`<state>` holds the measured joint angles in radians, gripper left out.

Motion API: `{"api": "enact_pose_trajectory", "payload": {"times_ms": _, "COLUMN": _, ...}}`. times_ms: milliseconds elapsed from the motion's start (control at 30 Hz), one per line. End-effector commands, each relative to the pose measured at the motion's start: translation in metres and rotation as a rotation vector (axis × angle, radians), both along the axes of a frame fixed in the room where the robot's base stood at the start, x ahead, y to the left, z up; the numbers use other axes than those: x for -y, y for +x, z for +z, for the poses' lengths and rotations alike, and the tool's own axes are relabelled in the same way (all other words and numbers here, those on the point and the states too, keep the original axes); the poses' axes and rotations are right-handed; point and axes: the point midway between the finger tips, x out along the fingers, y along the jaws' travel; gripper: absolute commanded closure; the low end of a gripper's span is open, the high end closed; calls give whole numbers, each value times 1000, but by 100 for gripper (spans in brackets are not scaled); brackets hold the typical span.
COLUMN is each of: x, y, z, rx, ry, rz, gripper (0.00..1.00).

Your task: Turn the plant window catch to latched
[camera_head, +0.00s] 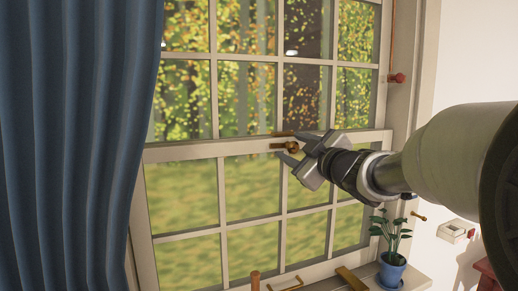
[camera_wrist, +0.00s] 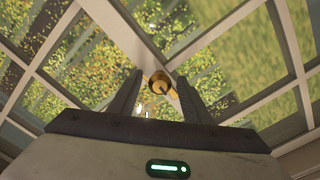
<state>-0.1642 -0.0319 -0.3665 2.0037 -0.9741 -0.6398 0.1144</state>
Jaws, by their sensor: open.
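The window catch (camera_head: 291,147) is a small brass piece with a round pivot, on the meeting rail (camera_head: 240,146) of the window. A short brass arm points left from the pivot in the head view, with a thin brass strip (camera_head: 283,134) just above it. My gripper (camera_head: 288,148) is open at the rail, its two fingers above and below the catch. In the wrist view my gripper (camera_wrist: 160,78) has the brass catch (camera_wrist: 160,86) between its spread fingers. I cannot tell whether either finger touches it.
A blue curtain (camera_head: 75,140) hangs at the left. A plant in a blue pot (camera_head: 391,271) stands on the sill at lower right. A wooden block (camera_head: 350,279) and a brass handle (camera_head: 285,284) are low down. A red knob (camera_head: 397,78) hangs at the right frame.

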Motion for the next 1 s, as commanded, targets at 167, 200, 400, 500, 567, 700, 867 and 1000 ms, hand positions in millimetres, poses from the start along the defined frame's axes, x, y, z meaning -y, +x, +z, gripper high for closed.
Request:
{"api": "enact_pose_trajectory", "payload": {"times_ms": 167, "x": 0, "y": 0, "z": 0, "rx": 0, "ry": 0, "rz": 0, "gripper": 56}}
{"api": "enact_pose_trajectory", "payload": {"times_ms": 200, "x": 0, "y": 0, "z": 0, "rx": 0, "ry": 0, "rz": 0, "gripper": 62}}
{"api": "enact_pose_trajectory", "payload": {"times_ms": 400, "x": 0, "y": 0, "z": 0, "rx": 0, "ry": 0, "rz": 0, "gripper": 96}}
{"api": "enact_pose_trajectory", "payload": {"times_ms": 500, "x": 0, "y": 0, "z": 0, "rx": 0, "ry": 1, "rz": 0, "gripper": 97}}
{"api": "enact_pose_trajectory", "payload": {"times_ms": 567, "x": 0, "y": 0, "z": 1, "rx": -2, "ry": 5, "rz": 0, "gripper": 97}}
{"api": "enact_pose_trajectory", "payload": {"times_ms": 700, "x": 1, "y": 0, "z": 2, "rx": -11, "ry": 32, "rz": -1, "gripper": 97}}
{"api": "enact_pose_trajectory", "payload": {"times_ms": 867, "x": 1, "y": 0, "z": 3, "rx": -34, "ry": 102, "rz": -1, "gripper": 97}}
{"api": "enact_pose_trajectory", "payload": {"times_ms": 1000, "x": 1, "y": 0, "z": 4, "rx": -67, "ry": 199, "rz": -2, "gripper": 97}}
